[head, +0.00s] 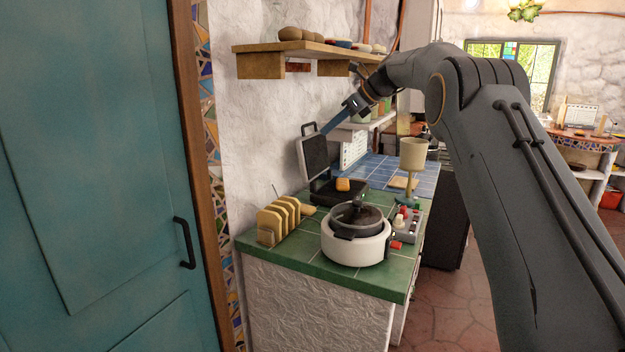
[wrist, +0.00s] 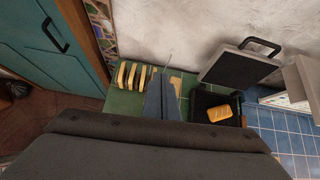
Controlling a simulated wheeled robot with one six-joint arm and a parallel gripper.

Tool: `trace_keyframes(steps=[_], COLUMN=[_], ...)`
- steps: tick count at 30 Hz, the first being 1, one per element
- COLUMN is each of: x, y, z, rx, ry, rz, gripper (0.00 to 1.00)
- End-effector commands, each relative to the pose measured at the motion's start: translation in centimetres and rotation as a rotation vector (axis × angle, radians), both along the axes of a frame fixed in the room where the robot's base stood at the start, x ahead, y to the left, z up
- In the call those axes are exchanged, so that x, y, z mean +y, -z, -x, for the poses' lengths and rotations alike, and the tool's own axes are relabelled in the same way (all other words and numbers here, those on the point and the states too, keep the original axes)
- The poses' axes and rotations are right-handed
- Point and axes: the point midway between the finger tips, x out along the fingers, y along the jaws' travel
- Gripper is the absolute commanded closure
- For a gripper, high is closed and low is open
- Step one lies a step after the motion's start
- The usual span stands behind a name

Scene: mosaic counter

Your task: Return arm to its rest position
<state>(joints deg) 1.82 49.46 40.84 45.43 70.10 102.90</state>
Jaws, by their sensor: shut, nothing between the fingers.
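My arm reaches in from the right over the counter in the head view. My gripper (head: 325,131) is shut and empty, held in the air beside the raised lid of the black press (head: 315,156). In the wrist view, my gripper (wrist: 162,82) shows as two blue-grey fingers together, above the green counter (wrist: 120,103). A piece of bread (head: 343,184) lies on the open press's lower plate. It also shows in the wrist view (wrist: 220,113). My own wrist hides the lower part of that view.
A rack of bread slices (head: 278,218) and a white cooker (head: 356,245) stand on the green counter. A wooden shelf (head: 300,49) juts from the wall near my gripper. A teal door (head: 90,150) is at left.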

Motion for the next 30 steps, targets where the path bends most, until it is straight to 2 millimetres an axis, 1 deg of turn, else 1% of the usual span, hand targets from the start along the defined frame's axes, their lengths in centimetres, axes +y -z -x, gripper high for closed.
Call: trace_keyframes(steps=[8, 11, 14, 17, 18, 20, 21, 23, 24, 26, 27, 29, 30], x=[-1.5, -2.4, -3.4, -4.7, -5.2, -6.0, -6.6, -7.4, -7.9, -8.7, -9.2, -10.0, -10.5], y=[2.9, 4.4, 6.4, 9.0, 10.1, 11.7, 12.7, 14.3, 15.3, 16.8, 17.7, 19.2, 20.1], z=[2.0, 3.3, 5.3, 8.5, 9.9, 12.3, 13.9, 16.5, 18.4, 21.3, 23.3, 26.4, 28.5], rx=[-0.059, -0.089, -0.124, -0.168, -0.184, -0.21, -0.226, -0.251, -0.266, -0.289, -0.304, -0.327, -0.343], ry=[-0.07, -0.115, -0.184, -0.289, -0.338, -0.417, -0.473, -0.562, -0.623, -0.723, -0.791, -0.899, -0.973], rz=[0.134, 0.204, 0.295, 0.412, 0.46, 0.53, 0.575, 0.64, 0.68, 0.739, 0.774, 0.823, 0.854], gripper=[1.0, 1.0, 1.0, 1.0, 1.0, 1.0, 1.0, 1.0, 1.0, 1.0, 1.0, 1.0, 1.0])
